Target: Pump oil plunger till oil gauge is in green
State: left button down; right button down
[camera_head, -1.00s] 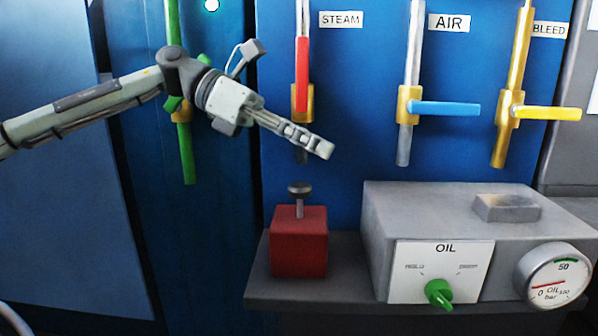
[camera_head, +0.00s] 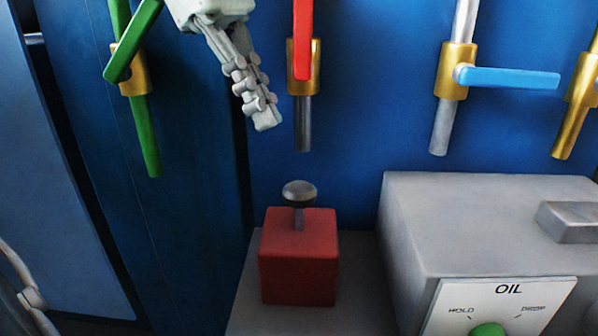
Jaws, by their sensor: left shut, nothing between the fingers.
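The oil plunger has a dark grey round knob (camera_head: 299,192) on a short rod, standing raised above a red block (camera_head: 298,262) on a grey shelf. My left gripper (camera_head: 266,119) comes in from the top, its fingers shut and empty, pointing down and slightly right. Its tips appear above and a little left of the knob, apart from it. The oil panel (camera_head: 508,290) with a green dial (camera_head: 487,329) is partly cut off at the bottom right. The oil gauge is out of view.
A grey box (camera_head: 470,215) stands right of the red block. Behind are a green lever valve (camera_head: 133,60), a red-handled pipe valve (camera_head: 303,45), a blue-handled valve (camera_head: 508,78) and part of a yellow pipe (camera_head: 570,130). The space directly above the knob looks clear.

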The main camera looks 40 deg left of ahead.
aim_at(297, 187)
pick_arm(q)
jog(key=x, duration=0.5)
jog(key=shift+f, duration=0.1)
jog(key=shift+d+f, duration=0.3)
jog(key=shift+f, duration=0.25)
jog(key=shift+d+f, duration=0.1)
jog(key=shift+f, duration=0.1)
pick_arm(e)
jog(key=shift+a, duration=0.15)
jog(key=shift+s, duration=0.1)
